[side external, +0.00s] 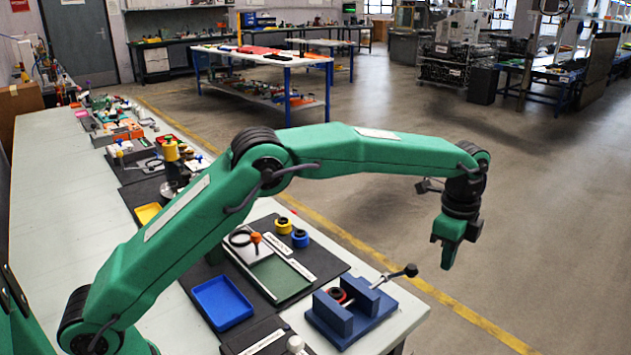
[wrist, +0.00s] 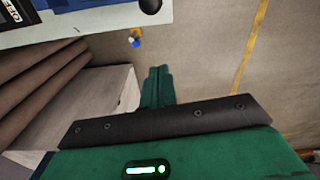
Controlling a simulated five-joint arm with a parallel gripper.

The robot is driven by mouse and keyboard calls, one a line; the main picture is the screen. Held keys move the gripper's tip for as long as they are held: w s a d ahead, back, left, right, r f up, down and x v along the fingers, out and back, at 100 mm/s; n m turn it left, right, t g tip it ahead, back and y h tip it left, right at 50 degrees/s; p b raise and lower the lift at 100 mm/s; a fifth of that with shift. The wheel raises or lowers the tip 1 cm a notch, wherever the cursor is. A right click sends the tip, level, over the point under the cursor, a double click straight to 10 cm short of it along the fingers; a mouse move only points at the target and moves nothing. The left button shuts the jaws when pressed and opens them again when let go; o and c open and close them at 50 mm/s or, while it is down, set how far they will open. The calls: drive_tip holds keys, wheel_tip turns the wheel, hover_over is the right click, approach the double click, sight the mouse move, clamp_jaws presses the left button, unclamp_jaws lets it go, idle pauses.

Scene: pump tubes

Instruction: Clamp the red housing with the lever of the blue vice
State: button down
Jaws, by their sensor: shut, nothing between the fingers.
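The blue vice (side external: 331,325) stands at the near right corner of the long bench in the side external view. The red housing (side external: 336,294) sits between its two blue jaws, partly hidden by them. The vice's lever (side external: 392,277) is a thin metal rod with a black ball (side external: 411,270) at its end, sticking out to the right past the bench edge. My gripper (side external: 444,266) hangs in the air beyond the bench edge, to the right of the lever and apart from it. Its green fingers are shut and empty, and they also show in the wrist view (wrist: 158,70).
A green tray (side external: 280,279) and a blue tray (side external: 221,303) lie left of the vice. Yellow and blue ring parts (side external: 300,238) stand behind the vice. A white knob (side external: 296,344) shows at the near edge. The air around my gripper is clear.

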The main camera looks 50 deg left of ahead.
sight(416, 267)
drive_tip(key=a+f, duration=0.4)
drive_tip(key=f, duration=0.2)
drive_tip(key=shift+f, duration=0.35)
drive_tip(key=shift+s+a, duration=0.1)
drive_tip(key=shift+a, duration=0.1)
idle(0.3)
drive_tip(key=shift+a+r, duration=0.95)
drive_tip(key=shift+a, duration=0.05)
drive_tip(key=shift+d, duration=0.1)
